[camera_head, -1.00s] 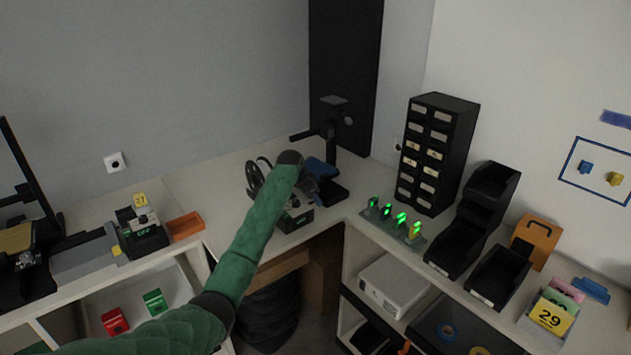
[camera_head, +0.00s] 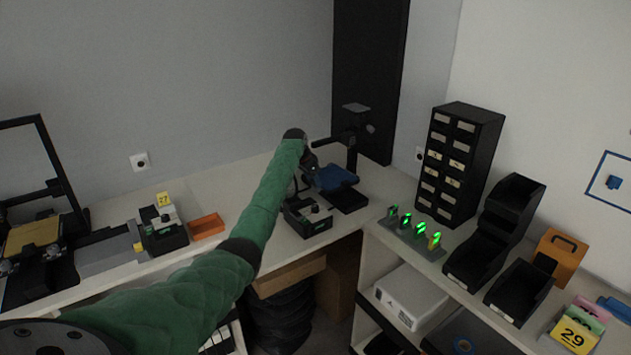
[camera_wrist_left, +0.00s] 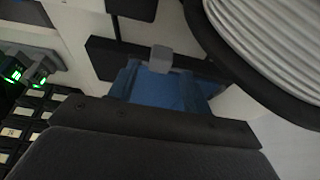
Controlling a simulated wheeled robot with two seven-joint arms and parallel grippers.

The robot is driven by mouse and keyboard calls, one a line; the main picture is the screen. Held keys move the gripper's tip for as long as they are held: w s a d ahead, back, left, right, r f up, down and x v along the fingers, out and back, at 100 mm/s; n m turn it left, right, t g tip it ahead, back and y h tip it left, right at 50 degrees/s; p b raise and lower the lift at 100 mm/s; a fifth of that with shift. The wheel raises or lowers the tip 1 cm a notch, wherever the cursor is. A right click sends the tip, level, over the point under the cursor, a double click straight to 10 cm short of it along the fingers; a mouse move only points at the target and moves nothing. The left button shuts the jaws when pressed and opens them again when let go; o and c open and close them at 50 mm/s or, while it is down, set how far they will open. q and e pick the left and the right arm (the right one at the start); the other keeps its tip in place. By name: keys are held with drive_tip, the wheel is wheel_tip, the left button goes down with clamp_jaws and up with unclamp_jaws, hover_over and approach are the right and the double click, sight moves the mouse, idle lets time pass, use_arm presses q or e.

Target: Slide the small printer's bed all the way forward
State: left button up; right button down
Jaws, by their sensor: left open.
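The small printer stands in the far corner of the bench, with a black column (camera_head: 352,155) and a blue bed (camera_head: 332,178) low in front of it. The blue bed also shows in the wrist view (camera_wrist_left: 165,92), with a grey tab (camera_wrist_left: 160,59) on its edge. My left gripper (camera_head: 309,160) is open, pointing down just left of the bed. It is small and dark here, and the arm partly hides it. I cannot tell whether it touches the bed. My right gripper is not in view.
A black box with a dial (camera_head: 307,217) sits in front of the printer. A pale ribbed spool (camera_wrist_left: 275,40) is close by in the wrist view. A larger printer with a yellow bed (camera_head: 33,234) stands at left. Green-lit items (camera_head: 414,232) and a drawer cabinet (camera_head: 459,160) are at right.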

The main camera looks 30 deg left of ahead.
use_arm(q)
drive_tip(key=shift+x, duration=1.2)
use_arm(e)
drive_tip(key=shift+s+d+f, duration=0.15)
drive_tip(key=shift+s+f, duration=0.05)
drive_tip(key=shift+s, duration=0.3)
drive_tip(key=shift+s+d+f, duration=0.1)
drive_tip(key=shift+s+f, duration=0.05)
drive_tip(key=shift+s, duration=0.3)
